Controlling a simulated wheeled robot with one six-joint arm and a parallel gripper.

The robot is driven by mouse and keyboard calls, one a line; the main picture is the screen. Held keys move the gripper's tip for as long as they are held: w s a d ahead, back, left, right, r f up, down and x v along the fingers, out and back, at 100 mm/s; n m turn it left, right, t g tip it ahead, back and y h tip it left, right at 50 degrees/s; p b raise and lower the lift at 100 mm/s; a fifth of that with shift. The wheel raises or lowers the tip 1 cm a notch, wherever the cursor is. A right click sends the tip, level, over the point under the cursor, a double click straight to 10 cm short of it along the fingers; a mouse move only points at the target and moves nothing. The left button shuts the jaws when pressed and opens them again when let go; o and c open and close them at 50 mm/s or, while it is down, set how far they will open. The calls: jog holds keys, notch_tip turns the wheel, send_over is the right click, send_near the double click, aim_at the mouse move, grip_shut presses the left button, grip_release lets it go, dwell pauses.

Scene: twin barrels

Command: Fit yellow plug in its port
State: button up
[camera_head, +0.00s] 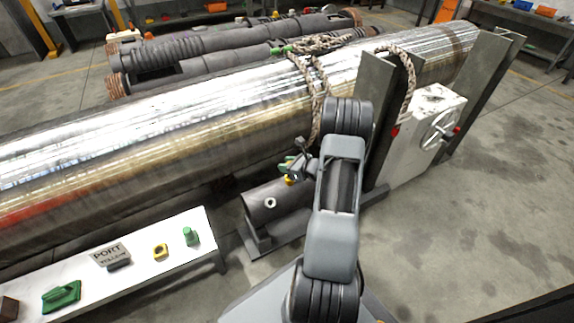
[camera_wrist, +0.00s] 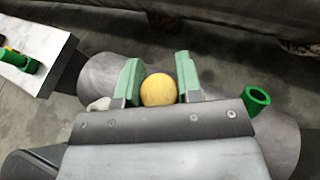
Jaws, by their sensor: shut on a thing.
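The yellow plug (camera_wrist: 158,90) shows as a round yellow end between the two green fingers of my gripper (camera_wrist: 159,82) in the wrist view. The gripper is shut on it. In the head view my gripper (camera_head: 291,166) is just above a short grey barrel (camera_head: 262,207), with a bit of the yellow plug (camera_head: 289,181) showing below it. The barrel also fills the area behind the fingers in the wrist view (camera_wrist: 102,72). A green open ring (camera_wrist: 256,98) stands on it, right of the fingers. The yellow plug's port and any contact with it are hidden.
A white bench (camera_head: 190,262) at lower left holds a green piece (camera_head: 190,237), a yellow ring-shaped block (camera_head: 160,252), a "PORT YELLOW" sign (camera_head: 109,255) and a green tool (camera_head: 62,297). A large shiny pipe (camera_head: 200,125) and upright grey plates (camera_head: 378,120) stand close around the arm.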

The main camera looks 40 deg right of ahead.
jog(key=shift+f+b, duration=1.25)
jog(key=shift+f, duration=0.3)
jog(key=o, duration=1)
jog(key=shift+p+v, duration=2.6)
jog(key=shift+v, duration=4.35)
jog(key=shift+w, duration=0.1)
